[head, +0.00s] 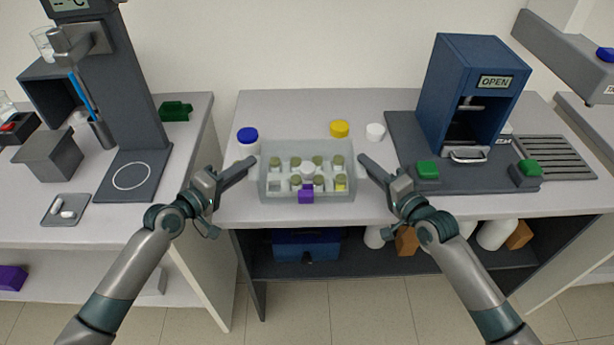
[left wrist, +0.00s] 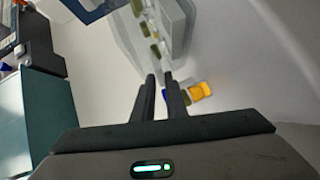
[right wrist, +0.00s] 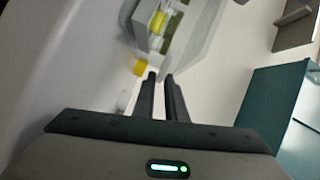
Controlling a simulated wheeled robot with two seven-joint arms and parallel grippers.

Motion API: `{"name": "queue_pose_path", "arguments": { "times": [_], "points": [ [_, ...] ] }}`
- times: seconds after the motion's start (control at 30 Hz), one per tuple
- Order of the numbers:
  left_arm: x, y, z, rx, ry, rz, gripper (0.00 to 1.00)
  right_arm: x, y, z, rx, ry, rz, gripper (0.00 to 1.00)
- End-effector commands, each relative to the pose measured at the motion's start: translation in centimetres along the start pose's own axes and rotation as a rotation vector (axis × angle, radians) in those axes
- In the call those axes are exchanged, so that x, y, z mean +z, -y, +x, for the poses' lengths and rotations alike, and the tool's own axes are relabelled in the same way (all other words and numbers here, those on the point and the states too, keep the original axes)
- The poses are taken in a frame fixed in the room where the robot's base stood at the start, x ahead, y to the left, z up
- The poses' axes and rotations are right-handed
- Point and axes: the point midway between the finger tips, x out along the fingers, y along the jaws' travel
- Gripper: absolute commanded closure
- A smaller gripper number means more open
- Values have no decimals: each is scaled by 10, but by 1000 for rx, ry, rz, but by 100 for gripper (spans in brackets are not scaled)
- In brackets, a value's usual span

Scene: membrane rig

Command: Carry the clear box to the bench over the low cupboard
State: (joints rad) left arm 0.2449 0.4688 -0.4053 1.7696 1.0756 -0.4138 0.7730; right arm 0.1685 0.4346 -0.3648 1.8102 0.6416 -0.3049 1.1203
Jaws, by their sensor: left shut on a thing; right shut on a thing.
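The clear box (head: 268,188) appears in the middle of the head view, near the front of the bench (head: 285,110) with an open cupboard (head: 345,262) below. It holds several small vials with olive caps (head: 318,160) and has a purple clip (head: 306,194) on its front. It looks level; I cannot tell if its base touches the bench. My left gripper (head: 252,161) is shut on the box's left side. My right gripper (head: 363,160) is shut on its right side. Box walls also show in the left wrist view (left wrist: 172,25) and right wrist view (right wrist: 200,35).
A blue-capped jar (head: 247,140), a yellow cap (head: 339,129) and a white cap (head: 375,131) are behind the box. A blue press marked OPEN (head: 473,90) stands to the right. A dark stand (head: 140,100) is on the left bench. A gap separates the benches.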

Motion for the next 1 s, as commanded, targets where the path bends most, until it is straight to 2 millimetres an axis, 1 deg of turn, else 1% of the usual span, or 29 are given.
{"name": "queue_pose_path", "arguments": {
  "times": [0.03, 0.5, 0.7, 1.0],
  "points": [
    [-2, -5, -1, -1, 0, 3, 100, -2, 6, 0, -1, -1, -3, 100],
    [-11, -37, -5, 0, -1, 2, 100, -12, 38, -3, -2, -2, -4, 100],
    [-12, -42, -6, 0, -1, 2, 100, -14, 43, -3, -2, -2, -4, 100],
    [-12, -42, -6, 0, -1, 2, 100, -14, 43, -3, -2, -2, -4, 100]
  ]
}}
